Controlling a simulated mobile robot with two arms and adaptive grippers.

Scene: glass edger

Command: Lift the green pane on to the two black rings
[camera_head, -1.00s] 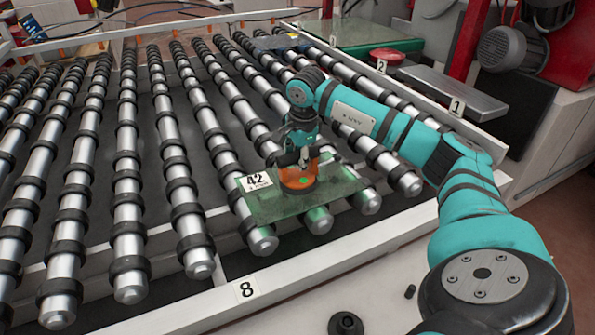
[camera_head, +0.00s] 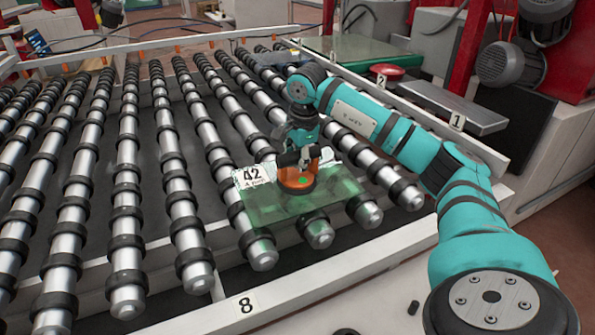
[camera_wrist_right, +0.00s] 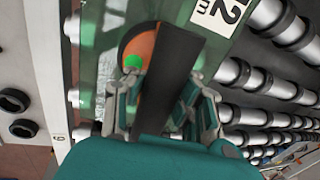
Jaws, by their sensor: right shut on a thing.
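The green pane (camera_head: 330,205) is see-through and carries a white label marked 42. It is over the front ends of the rollers and looks raised a little above them. An orange suction lifter (camera_head: 297,186) with a black handle sits on the pane. My right gripper (camera_head: 303,160) is shut on the lifter's handle. In the right wrist view, my right gripper (camera_wrist_right: 155,105) is around the black handle (camera_wrist_right: 172,65), with the pane (camera_wrist_right: 100,85) beyond. Two black rings, an upper one (camera_wrist_right: 8,101) and a lower one (camera_wrist_right: 15,128), lie on a pale surface at the left. My left gripper is not in view.
Silver rollers (camera_head: 127,200) with black bands fill the bed. A white front rail (camera_head: 205,312) marked 8 runs along the near side. A side rail at the right carries tags 1 and 2, near a red button (camera_head: 387,69) and a motor (camera_head: 508,55).

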